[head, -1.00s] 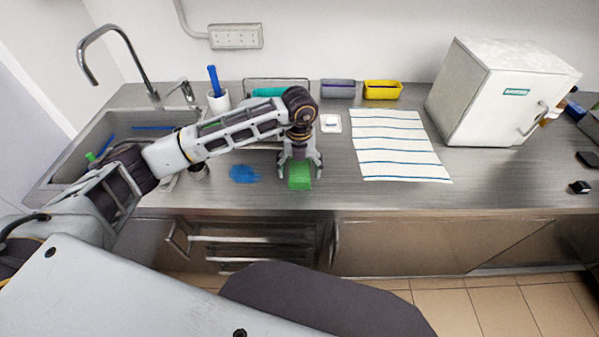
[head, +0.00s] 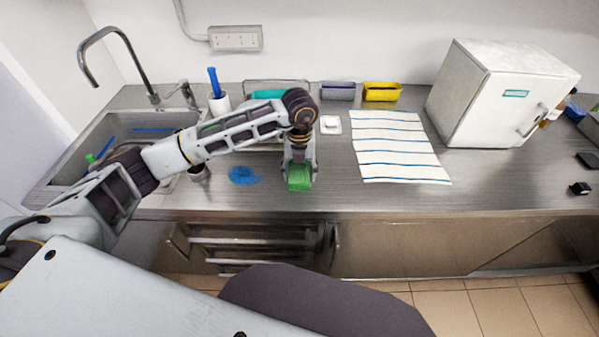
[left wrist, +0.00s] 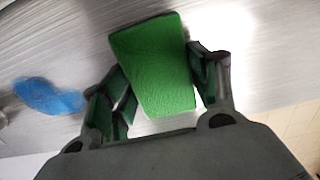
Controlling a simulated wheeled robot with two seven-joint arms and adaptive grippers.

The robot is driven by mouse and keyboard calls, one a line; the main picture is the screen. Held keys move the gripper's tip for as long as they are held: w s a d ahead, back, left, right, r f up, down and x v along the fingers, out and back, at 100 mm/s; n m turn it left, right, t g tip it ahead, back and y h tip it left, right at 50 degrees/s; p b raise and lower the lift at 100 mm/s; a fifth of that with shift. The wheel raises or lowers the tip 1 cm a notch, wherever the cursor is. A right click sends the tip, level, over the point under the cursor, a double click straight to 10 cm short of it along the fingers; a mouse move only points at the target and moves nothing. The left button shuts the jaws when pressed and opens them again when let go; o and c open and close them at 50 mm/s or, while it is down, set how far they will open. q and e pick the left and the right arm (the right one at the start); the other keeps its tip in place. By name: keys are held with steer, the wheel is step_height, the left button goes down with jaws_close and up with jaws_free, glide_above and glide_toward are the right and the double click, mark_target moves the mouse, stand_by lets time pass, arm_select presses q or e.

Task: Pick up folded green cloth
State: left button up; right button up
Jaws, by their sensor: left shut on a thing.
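The folded green cloth (head: 299,178) is a small green block shape near the front edge of the steel counter. My left gripper (head: 300,172) points down over it, its fingers closed in on the cloth's two sides. In the left wrist view the cloth (left wrist: 155,65) lies between the two fingers (left wrist: 160,88), which grip it. I cannot tell whether the cloth is clear of the counter. My right gripper is not in view.
A blue crumpled item (head: 243,175) lies left of the cloth. A striped white towel (head: 398,145) lies to the right, with a white freezer box (head: 500,90) beyond it. A sink (head: 80,150) is at the left. Yellow (head: 382,91) and grey (head: 338,91) bins stand at the back.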

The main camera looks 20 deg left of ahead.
mark_target(300, 171)
arm_select(q)
steer(key=shift+r, duration=0.7)
step_height(300, 171, up, 8)
steer(key=shift+f+b, duration=0.15)
steer(key=shift+b, duration=0.3)
steer(key=shift+r, duration=0.45)
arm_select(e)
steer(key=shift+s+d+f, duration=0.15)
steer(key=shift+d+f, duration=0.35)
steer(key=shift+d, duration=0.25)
